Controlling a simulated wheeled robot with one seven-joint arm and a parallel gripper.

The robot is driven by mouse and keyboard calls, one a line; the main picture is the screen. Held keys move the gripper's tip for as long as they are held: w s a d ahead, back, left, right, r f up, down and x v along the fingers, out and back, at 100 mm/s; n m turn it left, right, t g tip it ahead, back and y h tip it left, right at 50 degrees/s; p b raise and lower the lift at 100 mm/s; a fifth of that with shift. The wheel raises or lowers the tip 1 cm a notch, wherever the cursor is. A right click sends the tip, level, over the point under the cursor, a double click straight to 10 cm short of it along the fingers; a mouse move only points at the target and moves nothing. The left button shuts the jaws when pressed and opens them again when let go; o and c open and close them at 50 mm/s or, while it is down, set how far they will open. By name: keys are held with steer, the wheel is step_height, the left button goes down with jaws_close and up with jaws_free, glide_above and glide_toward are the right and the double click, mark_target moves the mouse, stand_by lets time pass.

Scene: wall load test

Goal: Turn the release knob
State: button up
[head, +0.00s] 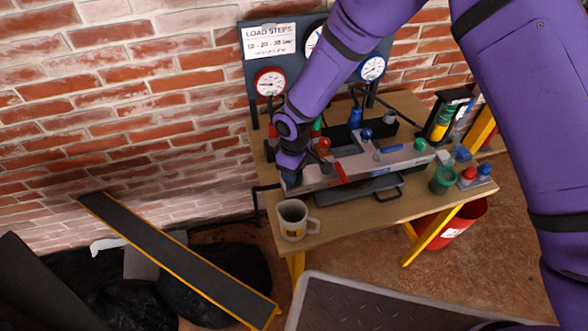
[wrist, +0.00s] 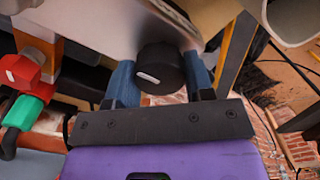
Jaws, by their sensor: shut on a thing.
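The release knob (wrist: 160,66) is a short black cylinder with a white mark on its face, set on the side of a pale metal body (wrist: 95,22) in the wrist view. My gripper (wrist: 160,80) has one blue-grey finger on each side of the knob and is shut on it. In the head view my gripper (head: 290,178) is at the left end of the long grey pump body (head: 320,182) on the bench. The knob itself is hidden there by my gripper. I cannot tell how far the knob is turned.
A mug (head: 293,220) stands on the bench (head: 345,222) just in front of my gripper. A red lever (head: 341,172) is close on the right. Gauges, including a red-rimmed one (head: 270,82), hang on the board behind. A green cup (head: 442,180) stands further right.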

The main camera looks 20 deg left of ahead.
steer(key=o, duration=0.9)
step_height(320, 180, up, 11)
steer(key=shift+f, duration=0.1)
stand_by(0.5)
